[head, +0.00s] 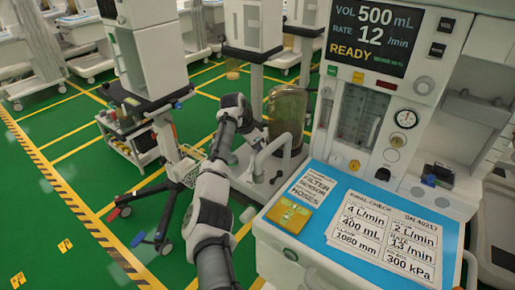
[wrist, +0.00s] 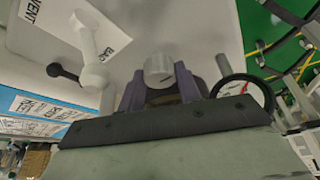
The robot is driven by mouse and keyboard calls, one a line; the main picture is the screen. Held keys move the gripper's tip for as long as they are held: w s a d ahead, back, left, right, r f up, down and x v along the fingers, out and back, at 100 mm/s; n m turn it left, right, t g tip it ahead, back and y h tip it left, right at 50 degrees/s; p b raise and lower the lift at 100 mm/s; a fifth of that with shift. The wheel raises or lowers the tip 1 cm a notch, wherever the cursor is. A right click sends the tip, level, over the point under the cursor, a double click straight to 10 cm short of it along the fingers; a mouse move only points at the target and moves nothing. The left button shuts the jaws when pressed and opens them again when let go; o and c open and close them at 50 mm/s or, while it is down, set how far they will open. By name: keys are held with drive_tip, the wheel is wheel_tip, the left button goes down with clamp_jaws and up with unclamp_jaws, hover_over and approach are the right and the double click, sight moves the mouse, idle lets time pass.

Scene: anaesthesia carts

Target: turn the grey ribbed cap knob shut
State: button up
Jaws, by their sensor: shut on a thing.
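In the wrist view the grey cap knob (wrist: 158,66) is a short light-grey cylinder with a small dark mark on its end. Ribs on it cannot be made out. My gripper (wrist: 158,80) has its two purple-grey fingers on either side of the knob, closed on it. The lower part of the knob is hidden behind the fingers and the dark gripper plate. In the head view my arm reaches up to the left side of the anaesthesia machine, beside the clear canister (head: 288,108). The knob and the fingertips cannot be made out there.
Close to the gripper in the wrist view are a round gauge (wrist: 248,88) with a red needle and a white lever (wrist: 90,45) beside a BAG/VENT label (wrist: 110,18). In the head view the blue work surface (head: 335,232) holds cards and a yellow packet (head: 288,213).

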drive_tip(key=o, duration=1)
drive_tip(key=shift+r, duration=0.1)
drive_tip(key=b+v, duration=0.3)
drive_tip(key=v, duration=1)
drive_tip(key=shift+r, duration=0.4)
